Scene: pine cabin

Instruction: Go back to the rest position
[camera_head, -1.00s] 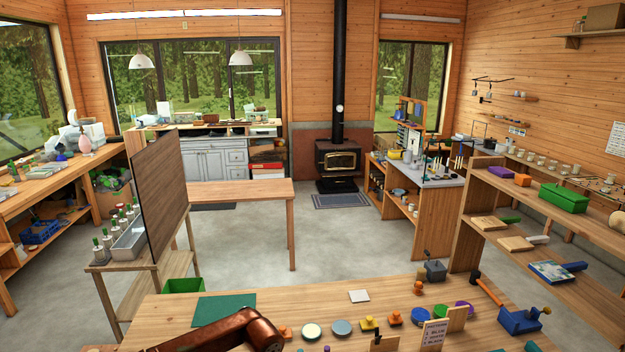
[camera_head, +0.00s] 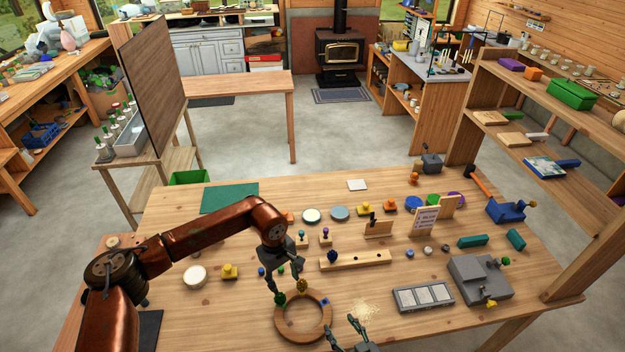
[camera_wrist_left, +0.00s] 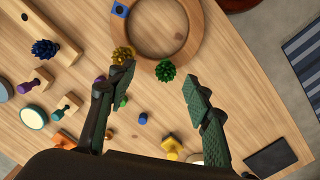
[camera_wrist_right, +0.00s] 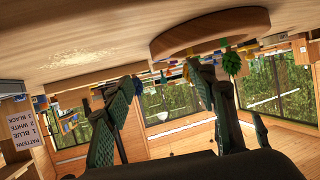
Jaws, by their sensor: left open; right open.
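My left gripper (camera_head: 284,288) is open above the workbench (camera_head: 240,320), next to a wooden ring (camera_head: 281,324). A dark green spiky piece (camera_wrist_left: 165,70) and a yellow spiky piece (camera_wrist_left: 123,54) lie by the ring's edge; the left wrist view shows the green piece between and just beyond the open fingertips. Both fingers look empty. My right gripper (camera_head: 341,326) is open low at the bench's front, right of the ring; most of its arm is out of view. In the right wrist view its fingers (camera_wrist_right: 165,78) are apart with nothing held, the ring close by.
A grey slotted tray (camera_head: 423,297) and a grey block fixture (camera_head: 480,280) stand to the right. A wooden bar with holes (camera_head: 355,259), a pattern card (camera_head: 424,220) and several knobs lie behind the grippers. A shelf unit (camera_head: 530,130) rises at the right.

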